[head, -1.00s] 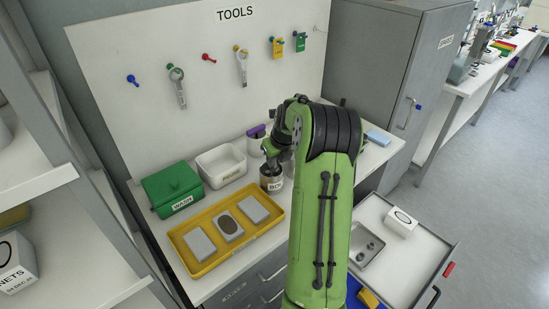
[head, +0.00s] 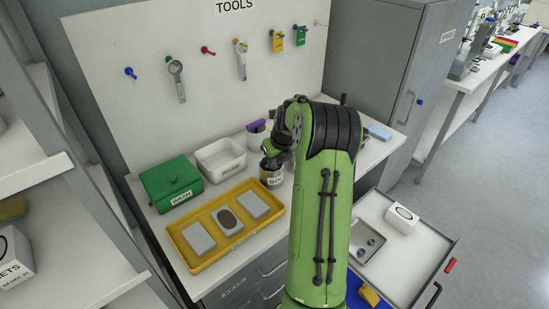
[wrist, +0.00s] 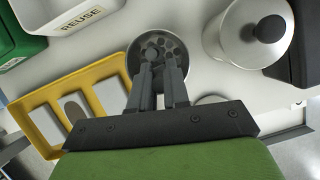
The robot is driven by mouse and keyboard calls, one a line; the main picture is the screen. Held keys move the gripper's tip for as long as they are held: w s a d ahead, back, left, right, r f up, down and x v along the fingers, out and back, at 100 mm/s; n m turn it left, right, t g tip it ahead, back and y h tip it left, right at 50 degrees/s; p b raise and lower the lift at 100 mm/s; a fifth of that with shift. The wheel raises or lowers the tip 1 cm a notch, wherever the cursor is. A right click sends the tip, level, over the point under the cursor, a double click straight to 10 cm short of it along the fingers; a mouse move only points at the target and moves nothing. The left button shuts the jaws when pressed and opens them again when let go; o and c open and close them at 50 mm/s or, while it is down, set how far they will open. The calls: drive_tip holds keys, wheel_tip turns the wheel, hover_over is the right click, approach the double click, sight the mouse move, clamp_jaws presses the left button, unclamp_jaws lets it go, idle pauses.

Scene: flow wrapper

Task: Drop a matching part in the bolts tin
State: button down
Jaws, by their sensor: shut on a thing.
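The bolts tin (head: 270,179) is a round metal tin with a white label, partly hidden behind my arm, on the bench. In the wrist view the tin (wrist: 184,48) is seen from above, with several grey round-headed parts inside. My gripper (wrist: 160,62) is right over the tin's mouth, fingers pointing into it. It is shut on a small grey part (wrist: 151,52), hard to tell from the parts behind it. Whether the part touches the tin's contents I cannot tell. In the head view the gripper (head: 271,160) is at the tin's rim.
A yellow tray (head: 183,249) with three grey blocks lies left of the tin. A white REUSE bin (head: 221,160) and a green WASH box (head: 171,184) stand behind it. A silver lidded pot (wrist: 232,38) is close to the tin. An open drawer (head: 428,240) is at right.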

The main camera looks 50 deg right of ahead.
drive_tip(key=shift+f+b, duration=0.8)
drive_tip(key=shift+f, duration=0.55)
drive_tip(key=c, duration=1)
unclamp_jaws()
drive_tip(key=shift+r, duration=0.15)
wheel_tip(320, 180, up, 9)
drive_tip(key=p, duration=0.8)
